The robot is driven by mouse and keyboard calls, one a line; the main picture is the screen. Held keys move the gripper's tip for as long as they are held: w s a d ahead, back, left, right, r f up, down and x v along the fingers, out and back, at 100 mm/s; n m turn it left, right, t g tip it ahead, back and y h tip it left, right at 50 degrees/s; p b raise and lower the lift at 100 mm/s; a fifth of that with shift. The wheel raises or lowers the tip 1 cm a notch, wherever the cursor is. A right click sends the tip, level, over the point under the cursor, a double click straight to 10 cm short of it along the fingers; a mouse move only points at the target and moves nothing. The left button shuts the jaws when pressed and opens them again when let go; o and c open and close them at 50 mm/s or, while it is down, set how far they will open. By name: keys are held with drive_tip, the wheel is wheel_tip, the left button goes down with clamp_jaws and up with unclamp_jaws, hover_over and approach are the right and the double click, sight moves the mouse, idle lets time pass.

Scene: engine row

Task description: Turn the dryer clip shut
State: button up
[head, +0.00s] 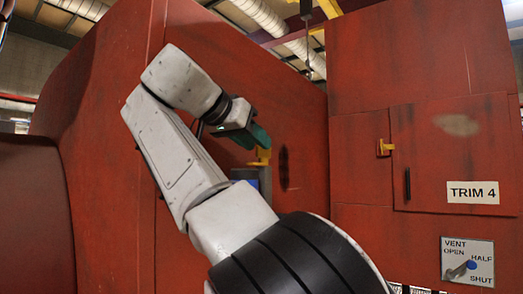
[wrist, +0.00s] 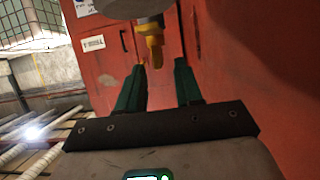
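A yellow clip (head: 262,156), which I take to be the dryer clip, sits at the top of a grey and blue cylinder (head: 247,175) by the red wall. In the wrist view the yellow clip (wrist: 152,36) points down from a grey round body (wrist: 132,7). My gripper (head: 258,136) has green fingers and is just above the clip in the head view. In the wrist view my gripper (wrist: 160,66) is open, and the clip's end shows between the fingertips. I cannot tell whether they touch it. My arm hides part of the cylinder.
Red panels stand close behind and to the right. A door marked TRIM 4 (head: 472,192) has a black handle (head: 407,184) and another yellow catch (head: 384,148). A vent plate (head: 467,261) with a lever is below. A dark slot or mark (head: 284,168) is on the wall.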

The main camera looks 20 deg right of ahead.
drive_tip(key=v, duration=0.7)
idle(0.4)
